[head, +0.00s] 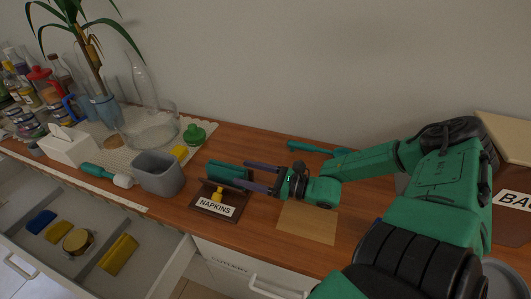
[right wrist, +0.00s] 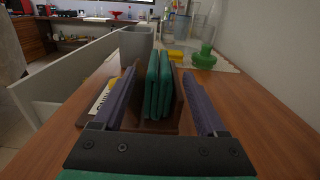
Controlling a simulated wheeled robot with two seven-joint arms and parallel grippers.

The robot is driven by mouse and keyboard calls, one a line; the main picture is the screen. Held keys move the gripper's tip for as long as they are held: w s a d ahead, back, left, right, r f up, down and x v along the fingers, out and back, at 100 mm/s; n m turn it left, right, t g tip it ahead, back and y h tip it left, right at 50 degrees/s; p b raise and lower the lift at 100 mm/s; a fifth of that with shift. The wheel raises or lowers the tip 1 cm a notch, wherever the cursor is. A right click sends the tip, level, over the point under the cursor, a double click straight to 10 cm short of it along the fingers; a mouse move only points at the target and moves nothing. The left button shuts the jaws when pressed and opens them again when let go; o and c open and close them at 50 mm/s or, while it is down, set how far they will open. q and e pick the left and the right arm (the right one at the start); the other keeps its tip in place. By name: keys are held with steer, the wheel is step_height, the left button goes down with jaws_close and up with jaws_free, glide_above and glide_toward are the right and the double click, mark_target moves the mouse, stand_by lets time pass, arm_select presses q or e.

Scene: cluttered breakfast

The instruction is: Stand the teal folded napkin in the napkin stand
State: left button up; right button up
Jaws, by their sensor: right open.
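The teal folded napkin (head: 228,173) stands upright in the napkin stand (head: 232,213), a brown wooden holder with a "NAPKINS" label on its front. In the right wrist view the fingers (right wrist: 158,72) lie on either side, with visible gaps to the napkin. The napkin's bottom edge is hidden. My left gripper is out of view.
A grey bin (head: 159,175) stands left of the stand. A tan mat (head: 306,222) lies to the right, under my right arm. A green-lidded item (head: 194,134) and yellow block (head: 180,152) are behind. An open drawer (head: 95,235) juts out at front left.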

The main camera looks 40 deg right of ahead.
steer(key=p+v, duration=0.1)
steer(key=v, duration=0.4)
steer(key=shift+s, duration=0.15)
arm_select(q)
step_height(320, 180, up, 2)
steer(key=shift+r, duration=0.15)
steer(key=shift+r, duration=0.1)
arm_select(e)
steer(key=shift+r, duration=0.1)
